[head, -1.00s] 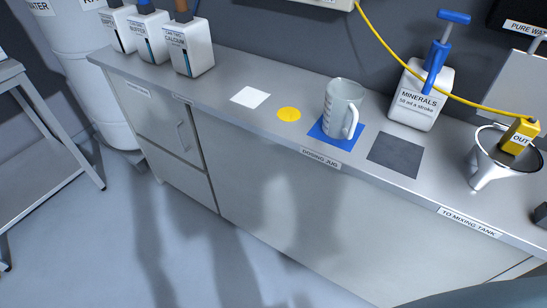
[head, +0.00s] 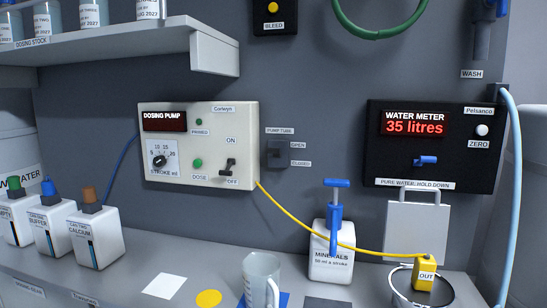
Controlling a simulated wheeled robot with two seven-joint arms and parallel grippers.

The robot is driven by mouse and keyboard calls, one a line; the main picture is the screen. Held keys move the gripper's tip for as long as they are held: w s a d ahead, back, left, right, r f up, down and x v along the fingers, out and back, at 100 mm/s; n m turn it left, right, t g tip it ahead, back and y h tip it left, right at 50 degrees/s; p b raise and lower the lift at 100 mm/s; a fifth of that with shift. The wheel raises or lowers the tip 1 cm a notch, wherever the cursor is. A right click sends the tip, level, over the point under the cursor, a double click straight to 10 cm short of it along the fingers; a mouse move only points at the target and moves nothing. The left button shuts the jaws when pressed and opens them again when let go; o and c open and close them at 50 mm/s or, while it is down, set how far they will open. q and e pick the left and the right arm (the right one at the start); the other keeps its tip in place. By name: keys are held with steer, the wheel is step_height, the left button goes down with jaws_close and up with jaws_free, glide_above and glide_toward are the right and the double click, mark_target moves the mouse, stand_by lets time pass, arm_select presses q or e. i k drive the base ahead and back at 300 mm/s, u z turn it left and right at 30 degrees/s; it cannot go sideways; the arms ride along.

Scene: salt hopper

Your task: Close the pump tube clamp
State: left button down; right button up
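The pump tube clamp (head: 274,154) is a small dark block on the grey back wall, just right of the dosing pump. A "PUMP TUBE" label (head: 280,131) is above it. An "OPEN" label (head: 298,145) is at its upper right and a "CLOSED" label (head: 301,163) at its lower right. Its lever is too small and dark for me to tell clearly which label it points to. Neither of my grippers is in view.
The dosing pump (head: 205,119) sends a yellow tube (head: 300,222) below the clamp to the yellow OUT block (head: 426,272). A minerals bottle (head: 331,262) and a jug (head: 261,277) stand on the bench. The water meter (head: 432,170) is at right. Wall around the clamp is clear.

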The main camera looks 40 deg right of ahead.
mark_target(276, 152)
steer(key=k, duration=1.3)
steer(key=z, duration=0.6)
steer(key=i, duration=1.15)
steer(key=u, duration=0.6)
